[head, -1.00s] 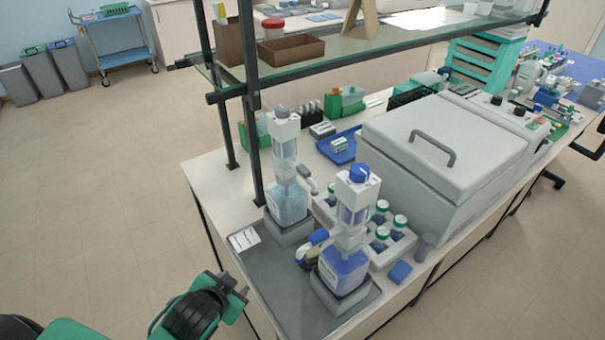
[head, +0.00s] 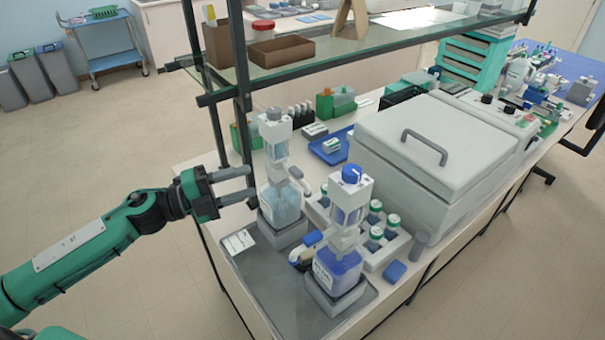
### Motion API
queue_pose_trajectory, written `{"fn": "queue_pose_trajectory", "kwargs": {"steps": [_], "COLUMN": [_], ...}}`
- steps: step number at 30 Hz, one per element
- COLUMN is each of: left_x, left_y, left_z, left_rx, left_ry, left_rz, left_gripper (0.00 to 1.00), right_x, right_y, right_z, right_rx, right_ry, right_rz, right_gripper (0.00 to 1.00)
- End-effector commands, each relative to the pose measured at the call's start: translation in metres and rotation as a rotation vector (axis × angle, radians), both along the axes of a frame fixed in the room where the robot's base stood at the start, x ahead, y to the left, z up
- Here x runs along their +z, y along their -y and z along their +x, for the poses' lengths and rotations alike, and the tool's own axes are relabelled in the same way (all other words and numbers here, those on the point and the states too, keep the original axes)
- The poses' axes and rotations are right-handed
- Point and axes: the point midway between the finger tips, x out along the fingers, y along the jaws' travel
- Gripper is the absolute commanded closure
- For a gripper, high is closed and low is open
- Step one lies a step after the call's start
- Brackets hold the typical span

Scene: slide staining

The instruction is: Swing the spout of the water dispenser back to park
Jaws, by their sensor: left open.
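The water dispenser, which I take to be the one with the grey cap and pale clear liquid (head: 280,205), stands upright on a grey block at the back of the grey tray. Its grey spout (head: 298,177) sticks out to the right side of its neck. My left gripper (head: 252,183) comes in from the left beside this dispenser. Its two fingers point right, are apart and hold nothing. The fingertips are close to the bottle's left side; whether they touch it I cannot tell. My right gripper is not in view.
A second dispenser with a blue cap and blue liquid (head: 340,262) stands in front on the grey tray (head: 268,298). A rack of green-capped bottles (head: 398,246) is to the right. A dark shelf post (head: 243,110) rises just behind my left gripper, under a glass shelf.

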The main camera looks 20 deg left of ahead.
Motion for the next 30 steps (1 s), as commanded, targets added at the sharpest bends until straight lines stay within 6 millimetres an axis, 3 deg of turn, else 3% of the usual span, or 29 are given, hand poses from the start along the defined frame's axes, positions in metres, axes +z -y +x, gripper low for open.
{"fn": "queue_pose_trajectory", "kwargs": {"steps": [8,14,30], "left_x": [0.003,0.005,0.008], "left_y": [-0.001,0.011,0.083], "left_z": [-0.007,0.001,0.042], "left_rx": [-0.112,-0.111,-0.11], "left_ry": [0.027,0.029,0.028], "left_rz": [0.102,0.1,0.097], "left_gripper": [0.56,0.56,0.56], "right_x": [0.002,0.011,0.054], "right_y": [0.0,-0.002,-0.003], "right_z": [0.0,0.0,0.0], "right_rx": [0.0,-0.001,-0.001], "right_ry": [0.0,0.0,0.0], "right_rz": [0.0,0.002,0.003], "right_gripper": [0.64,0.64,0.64]}}
